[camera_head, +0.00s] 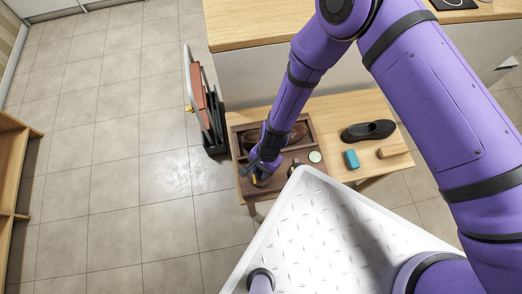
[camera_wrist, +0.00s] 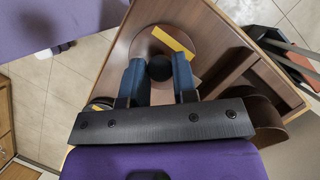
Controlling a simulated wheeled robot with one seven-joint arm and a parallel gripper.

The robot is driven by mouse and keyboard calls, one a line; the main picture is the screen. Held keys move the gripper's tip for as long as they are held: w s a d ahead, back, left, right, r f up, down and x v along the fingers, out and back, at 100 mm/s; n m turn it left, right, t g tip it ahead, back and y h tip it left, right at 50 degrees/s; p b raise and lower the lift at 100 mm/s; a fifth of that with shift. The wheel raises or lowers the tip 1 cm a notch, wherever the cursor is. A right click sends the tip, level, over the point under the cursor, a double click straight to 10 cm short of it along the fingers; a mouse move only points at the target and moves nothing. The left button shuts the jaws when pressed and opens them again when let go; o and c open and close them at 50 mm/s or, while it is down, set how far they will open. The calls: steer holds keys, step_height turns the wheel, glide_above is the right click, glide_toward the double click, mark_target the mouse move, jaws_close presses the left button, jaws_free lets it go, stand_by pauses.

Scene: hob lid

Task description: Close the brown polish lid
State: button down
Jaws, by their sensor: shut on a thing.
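The brown polish lid (camera_wrist: 190,62) is a round brown disc with a yellow strip and a dark round knob (camera_wrist: 160,67), in the wrist view. My gripper (camera_wrist: 159,72) has its two blue fingers on either side of the knob and is shut on it. The fingers and the palm bar hide the near part of the disc. In the head view my gripper (camera_head: 259,174) is low over the front left of a brown wooden tray (camera_head: 277,187). A bit of yellow shows beneath it; the lid itself is mostly hidden there. I cannot tell how the lid sits on its tin.
Brown shoes (camera_head: 298,132) lie in the tray's back compartment. A pale round tin (camera_head: 315,157) is in the tray's right part. A black shoe (camera_head: 368,131), a teal block (camera_head: 351,159) and a wooden brush (camera_head: 393,151) lie to the right. A rack (camera_head: 205,105) stands left.

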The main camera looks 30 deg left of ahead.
steer(key=c, duration=0.9)
jaws_free()
steer(key=shift+r, duration=0.1)
steer(key=v, duration=1)
steer(key=shift+r, duration=0.3)
steer(key=shift+w, duration=0.1)
